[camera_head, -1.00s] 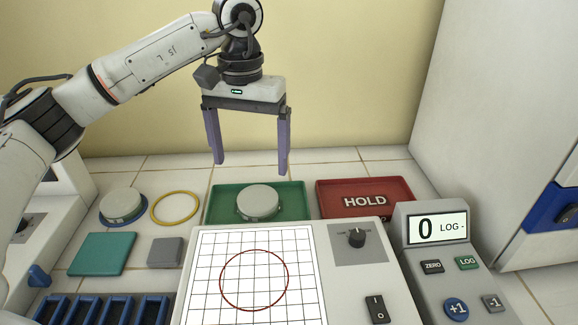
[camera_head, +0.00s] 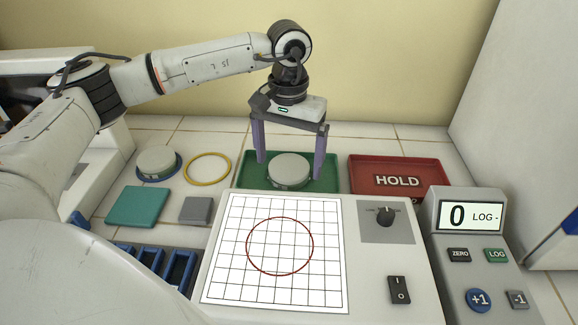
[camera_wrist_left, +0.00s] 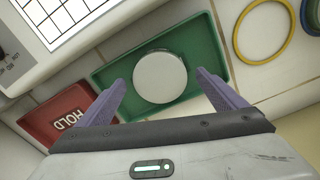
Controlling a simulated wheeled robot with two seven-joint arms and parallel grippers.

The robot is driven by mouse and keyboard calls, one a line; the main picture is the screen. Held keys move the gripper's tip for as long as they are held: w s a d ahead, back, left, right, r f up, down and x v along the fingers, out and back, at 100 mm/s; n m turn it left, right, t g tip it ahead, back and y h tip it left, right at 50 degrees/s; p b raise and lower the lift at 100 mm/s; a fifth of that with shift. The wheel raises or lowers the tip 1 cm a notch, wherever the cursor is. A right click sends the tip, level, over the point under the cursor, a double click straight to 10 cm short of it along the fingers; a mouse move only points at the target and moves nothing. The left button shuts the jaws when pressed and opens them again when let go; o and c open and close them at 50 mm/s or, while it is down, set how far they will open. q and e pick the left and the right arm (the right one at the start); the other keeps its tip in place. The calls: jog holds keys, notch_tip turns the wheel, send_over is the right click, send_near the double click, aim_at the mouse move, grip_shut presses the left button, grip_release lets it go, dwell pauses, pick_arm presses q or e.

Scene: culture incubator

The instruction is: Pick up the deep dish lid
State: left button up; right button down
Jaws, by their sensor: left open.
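A round, pale grey lidded dish (camera_head: 289,170) sits in the green tray (camera_head: 245,180) behind the grid panel. Its flat, round lid (camera_wrist_left: 160,78) faces up in the left wrist view. My left gripper (camera_head: 290,169) is open and points down over this dish, with one purple finger on each side. The wrist view shows the fingertips apart on either side of the lid, with gaps between. A similar round dish (camera_head: 157,162) rests on a blue ring at the left. My right gripper is not in view.
A yellow ring (camera_head: 208,169), a teal pad (camera_head: 138,207) and a grey block (camera_head: 196,210) lie at the left. A red HOLD tray (camera_head: 400,188) is right of the green tray. The grid panel (camera_head: 275,290) and a counter (camera_head: 458,215) stand in front.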

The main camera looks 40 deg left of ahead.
aim_at(289, 167)
pick_arm(q)
jog(key=c, duration=1.1)
notch_tip(289, 167, up, 7)
jog(key=n+b, duration=0.3)
jog(key=b, duration=0.1)
jog(key=shift+r+b, duration=0.2)
jog(key=shift+b, duration=0.1)
jog(key=shift+c, duration=0.2)
jog(key=n+b, duration=0.1)
jog(key=f+n+b, duration=0.1)
jog(key=shift+n, duration=0.4)
notch_tip(289, 167, down, 4)
jog(key=b, duration=0.4)
jog(key=shift+f, duration=0.65)
jog(key=shift+f+b, duration=0.3)
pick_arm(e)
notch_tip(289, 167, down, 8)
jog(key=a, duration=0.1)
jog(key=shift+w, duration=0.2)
